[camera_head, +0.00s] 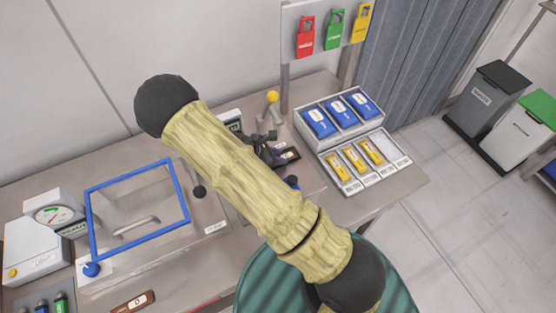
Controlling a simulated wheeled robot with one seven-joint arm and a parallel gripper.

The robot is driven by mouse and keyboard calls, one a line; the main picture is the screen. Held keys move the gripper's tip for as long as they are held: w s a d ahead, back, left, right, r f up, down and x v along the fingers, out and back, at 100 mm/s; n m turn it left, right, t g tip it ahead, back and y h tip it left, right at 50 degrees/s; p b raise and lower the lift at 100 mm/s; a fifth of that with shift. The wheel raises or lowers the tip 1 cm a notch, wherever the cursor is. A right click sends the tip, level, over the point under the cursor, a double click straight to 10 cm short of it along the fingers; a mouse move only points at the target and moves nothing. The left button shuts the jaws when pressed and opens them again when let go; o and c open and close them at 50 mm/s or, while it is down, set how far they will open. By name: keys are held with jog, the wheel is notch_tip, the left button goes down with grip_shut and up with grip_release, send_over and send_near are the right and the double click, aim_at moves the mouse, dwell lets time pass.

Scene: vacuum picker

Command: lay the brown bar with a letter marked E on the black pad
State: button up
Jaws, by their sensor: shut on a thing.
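My gripper (269,152) is dark and sits at the back of the bench, partly hidden behind my own pale arm. It is shut on a brown bar (289,155) with a white label, which shows just right of the jaws. The letter on that label is too small to read. Another brown bar (133,302) with a white oval label lies at the front left of the bench; its mark looks round, like an O or D. I cannot make out the black pad clearly; my arm covers the middle of the bench.
A tray of blue packs (340,116) and a tray of yellow packs (356,158) stand at right. Coloured padlocks (334,28) hang behind. Bins (486,97) stand on the floor.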

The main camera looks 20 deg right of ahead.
jog(key=shift+f, duration=0.65)
jog(key=shift+r, duration=0.1)
jog(key=o, duration=1.1)
jog(key=shift+c, duration=0.2)
jog(key=shift+w+a, duration=0.1)
jog(key=b+v, duration=0.2)
jog(key=v, duration=1)
